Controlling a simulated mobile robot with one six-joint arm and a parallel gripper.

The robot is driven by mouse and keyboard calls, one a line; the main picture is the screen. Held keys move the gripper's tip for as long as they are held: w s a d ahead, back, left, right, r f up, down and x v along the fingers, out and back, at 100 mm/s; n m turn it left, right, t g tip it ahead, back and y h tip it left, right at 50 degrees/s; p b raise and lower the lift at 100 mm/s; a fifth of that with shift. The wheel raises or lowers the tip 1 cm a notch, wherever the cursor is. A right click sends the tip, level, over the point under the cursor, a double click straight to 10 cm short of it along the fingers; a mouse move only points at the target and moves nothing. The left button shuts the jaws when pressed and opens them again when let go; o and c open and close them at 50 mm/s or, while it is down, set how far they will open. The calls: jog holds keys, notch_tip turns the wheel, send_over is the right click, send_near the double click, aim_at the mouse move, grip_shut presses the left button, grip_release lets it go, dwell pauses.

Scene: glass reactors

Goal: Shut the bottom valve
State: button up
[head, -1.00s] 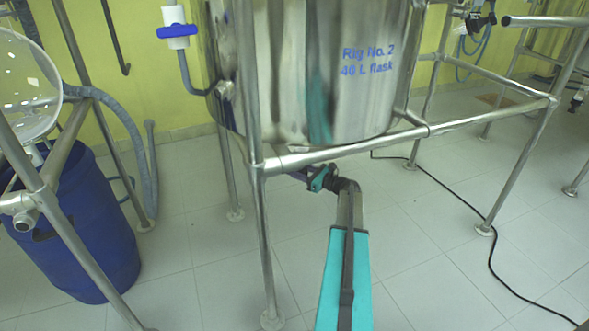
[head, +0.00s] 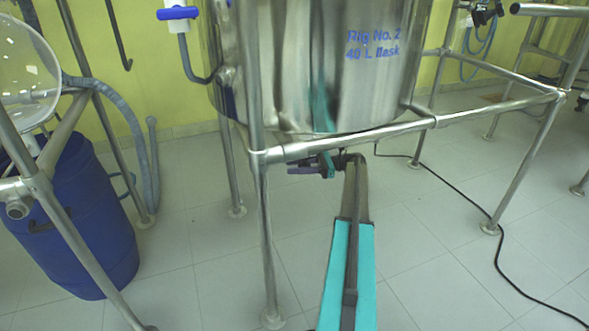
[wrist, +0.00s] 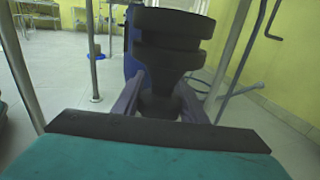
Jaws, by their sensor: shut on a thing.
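The polished steel vessel (head: 300,70) marked "Rig No. 2 40 L flask" hangs in a tube frame. My gripper (head: 300,170) is just under its lower frame tube in the head view, at the end of my teal arm. In the wrist view my gripper (wrist: 158,108) has its two purple-grey fingers closed about a dark part. Above and between them is a black stepped round fitting (wrist: 170,40), which looks like part of the bottom valve. The fingers' contact and the handle's angle are not clear. The head view hides the valve behind the tube and my gripper.
The frame's front tube (head: 345,137) and a front leg (head: 268,240) are close to my gripper. A blue barrel (head: 85,235) stands at left. A black cable (head: 450,205) lies on the floor at right. A blue-handled valve (head: 178,14) is high on the left.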

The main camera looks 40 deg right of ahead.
aim_at(301, 163)
jog(key=shift+n+g+y, duration=0.3)
jog(key=shift+g, duration=0.1)
jog(key=o, duration=1.1)
jog(key=shift+c, duration=0.2)
jog(key=shift+r+m+t+h+p, duration=0.1)
jog(key=shift+m+t+h+p, duration=0.25)
jog(key=shift+m+t+h, duration=0.25)
jog(key=shift+w+d+f+m+t+h+p, duration=0.2)
jog(key=shift+d+m+t+h+p, duration=0.6)
jog(key=shift+m+h, duration=1.8)
jog(key=shift+w+d+r+m+t+h+p, duration=0.1)
jog(key=shift+w+d+m+t+h, duration=0.25)
jog(key=shift+m+t+h, duration=2.1)
jog(key=shift+w+d+f+m+g+h+p, duration=0.15)
jog(key=shift+d+m+h+p, duration=0.8)
jog(key=shift+h, duration=3.1)
jog(key=m+h+b, duration=0.1)
jog(key=m+g+h+b, duration=0.1)
jog(key=h+b, duration=0.1)
jog(key=m+h+b, duration=0.1)
jog(key=b, duration=0.1)
jog(key=shift+s+d+m+g, duration=0.15)
jog(key=shift+d+m+g, duration=0.15)
jog(key=shift+m, duration=0.1)
